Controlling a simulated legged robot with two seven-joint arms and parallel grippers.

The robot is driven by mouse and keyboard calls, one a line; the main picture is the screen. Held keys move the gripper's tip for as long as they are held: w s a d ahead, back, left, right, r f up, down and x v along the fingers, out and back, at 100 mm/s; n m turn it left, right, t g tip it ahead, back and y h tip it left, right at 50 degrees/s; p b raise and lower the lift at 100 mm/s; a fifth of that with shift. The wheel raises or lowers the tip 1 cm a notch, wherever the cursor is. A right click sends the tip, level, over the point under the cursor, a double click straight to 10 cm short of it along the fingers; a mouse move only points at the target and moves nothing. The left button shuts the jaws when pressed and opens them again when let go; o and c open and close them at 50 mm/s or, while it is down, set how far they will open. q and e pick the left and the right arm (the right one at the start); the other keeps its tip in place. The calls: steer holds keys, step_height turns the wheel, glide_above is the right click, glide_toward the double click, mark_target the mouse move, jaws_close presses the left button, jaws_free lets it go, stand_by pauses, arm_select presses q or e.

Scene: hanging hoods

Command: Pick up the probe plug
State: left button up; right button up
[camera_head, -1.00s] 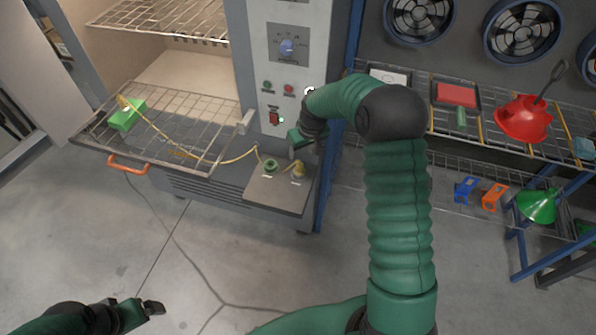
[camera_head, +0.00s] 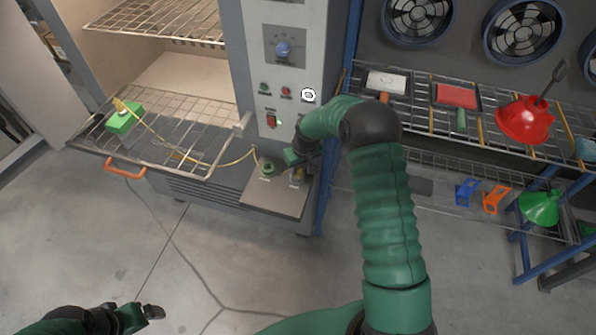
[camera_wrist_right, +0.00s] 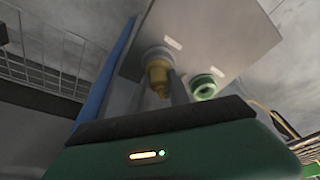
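The probe plug (camera_head: 297,178), yellow-brass, stands on the small grey shelf (camera_head: 268,203) at the oven's lower right front. In the right wrist view the plug (camera_wrist_right: 158,76) sits in a pale round socket. My right gripper (camera_head: 300,160) is over the plug and hides much of it. In the wrist view its two grey fingers stand apart, on either side of the plug, and look open. Contact cannot be made out. My left gripper (camera_head: 150,312) is at the lower left, far from the plug, over the floor. Its finger gap is not clear.
A green-ringed socket (camera_head: 267,168) is just left of the plug. A yellow cable (camera_head: 210,163) runs across the pulled-out wire rack (camera_head: 185,107) to a green block (camera_head: 124,118). A blue post (camera_head: 329,190) stands close on the right.

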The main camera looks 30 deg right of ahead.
jaws_close()
steer(key=shift+a, duration=0.1)
steer(key=shift+r, duration=0.45)
steer(key=r, duration=0.2)
steer(key=shift+w+a+r, duration=0.1)
steer(key=shift+a+r, duration=0.25)
steer(key=w+a+r, duration=0.1)
steer(key=a+r, duration=0.1)
steer(key=a, duration=1.3)
steer(key=shift+w+a+r+p, duration=0.1)
steer(key=shift+w+r+p, duration=0.05)
steer(key=shift+r+p, duration=0.95)
steer(key=shift+w+r+p, duration=0.1)
steer(key=shift+r+p, duration=0.8)
steer(key=shift+r, duration=0.25)
